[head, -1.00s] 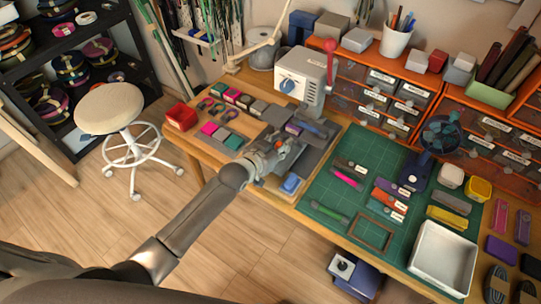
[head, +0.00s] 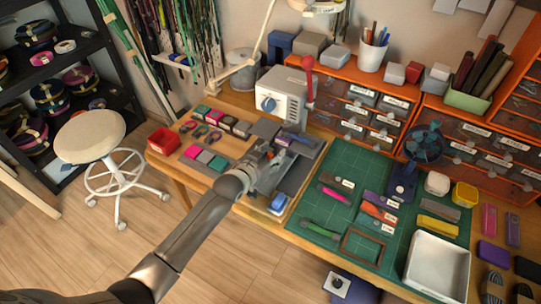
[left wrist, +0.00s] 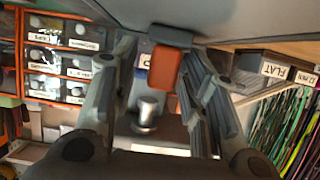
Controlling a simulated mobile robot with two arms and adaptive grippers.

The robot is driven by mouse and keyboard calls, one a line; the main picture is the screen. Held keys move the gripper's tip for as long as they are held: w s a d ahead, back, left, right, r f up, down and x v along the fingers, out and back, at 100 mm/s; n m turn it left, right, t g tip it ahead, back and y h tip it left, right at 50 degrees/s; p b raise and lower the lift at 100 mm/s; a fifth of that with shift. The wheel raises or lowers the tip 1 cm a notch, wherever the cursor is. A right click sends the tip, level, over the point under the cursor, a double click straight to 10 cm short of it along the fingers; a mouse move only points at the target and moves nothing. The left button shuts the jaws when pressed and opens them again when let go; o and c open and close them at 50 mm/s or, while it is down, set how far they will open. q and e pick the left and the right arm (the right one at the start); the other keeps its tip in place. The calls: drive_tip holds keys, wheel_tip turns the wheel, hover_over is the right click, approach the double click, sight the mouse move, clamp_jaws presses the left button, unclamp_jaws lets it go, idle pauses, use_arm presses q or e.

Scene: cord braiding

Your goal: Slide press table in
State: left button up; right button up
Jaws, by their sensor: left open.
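The white press (head: 283,98) with a blue dial and a red-knobbed lever stands at the back of the wooden bench. A grey plate that looks like its press table (head: 297,176) sticks out in front of it, with a blue block (head: 279,204) at the front end. My left gripper (head: 277,160) is over this plate, in front of the press, and partly hides it. In the left wrist view my left gripper (left wrist: 157,62) has its fingers apart, with a silver knob (left wrist: 147,112) and an orange block (left wrist: 163,70) showing between them. Contact cannot be told. My right gripper is out of view.
A green cutting mat (head: 345,205) with tools and a white tray (head: 437,265) lies to the right. Colored swatches and a red bin (head: 163,140) lie to the left. Orange drawers (head: 365,105) stand behind. A stool (head: 90,140) stands on the floor at left.

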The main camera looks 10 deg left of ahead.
use_arm(q)
drive_tip(key=shift+s, duration=0.15)
drive_tip(key=v, duration=1.1)
drive_tip(key=shift+s+a+r, duration=0.2)
drive_tip(key=shift+s, duration=0.05)
idle(0.3)
